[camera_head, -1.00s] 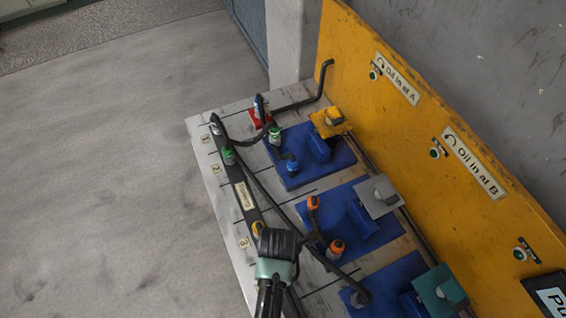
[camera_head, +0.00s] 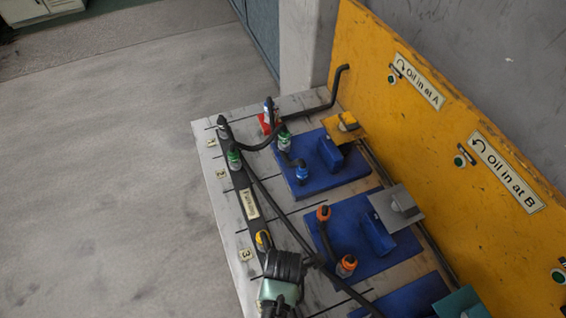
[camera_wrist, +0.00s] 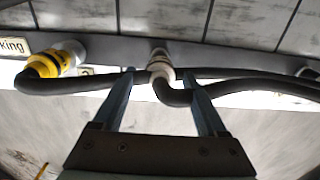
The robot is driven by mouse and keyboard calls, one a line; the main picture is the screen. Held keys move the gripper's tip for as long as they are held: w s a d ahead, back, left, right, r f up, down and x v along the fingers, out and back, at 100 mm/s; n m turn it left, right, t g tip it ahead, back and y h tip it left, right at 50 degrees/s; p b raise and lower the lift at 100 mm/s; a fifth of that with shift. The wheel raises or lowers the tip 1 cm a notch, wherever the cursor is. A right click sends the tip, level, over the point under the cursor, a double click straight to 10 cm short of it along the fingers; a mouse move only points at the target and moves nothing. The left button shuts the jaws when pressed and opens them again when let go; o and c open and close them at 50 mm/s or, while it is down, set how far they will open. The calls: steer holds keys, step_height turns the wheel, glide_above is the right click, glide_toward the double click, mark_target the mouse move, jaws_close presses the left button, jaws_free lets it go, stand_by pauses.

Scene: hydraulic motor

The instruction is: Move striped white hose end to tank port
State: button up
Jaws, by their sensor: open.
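The white hose end (camera_wrist: 160,66), with a darker band on it, shows in the wrist view on the grey rail, with a black hose bending away from it. My gripper (camera_wrist: 159,76) is open, its two fingers on either side of this hose end. Contact cannot be told. In the head view my gripper's body (camera_head: 280,285) covers this spot on the parking rail (camera_head: 249,204). No readable tank label shows, so I cannot tell which fitting is the tank port.
A yellow hose end (camera_wrist: 55,63) stands on the rail left of the white one. Green (camera_head: 234,158) and orange (camera_head: 346,265) hose ends, black hoses and blue motor plates (camera_head: 345,175) crowd the bench. A yellow panel (camera_head: 440,130) rises at right.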

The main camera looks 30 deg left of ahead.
stand_by(0.8)
jaws_close()
stand_by(1.2)
steer(key=shift+p, duration=0.35)
steer(key=shift+r+p, duration=0.35)
steer(key=shift+r, duration=0.05)
steer(key=shift+r+p, duration=1.55)
steer(key=shift+p, duration=0.2)
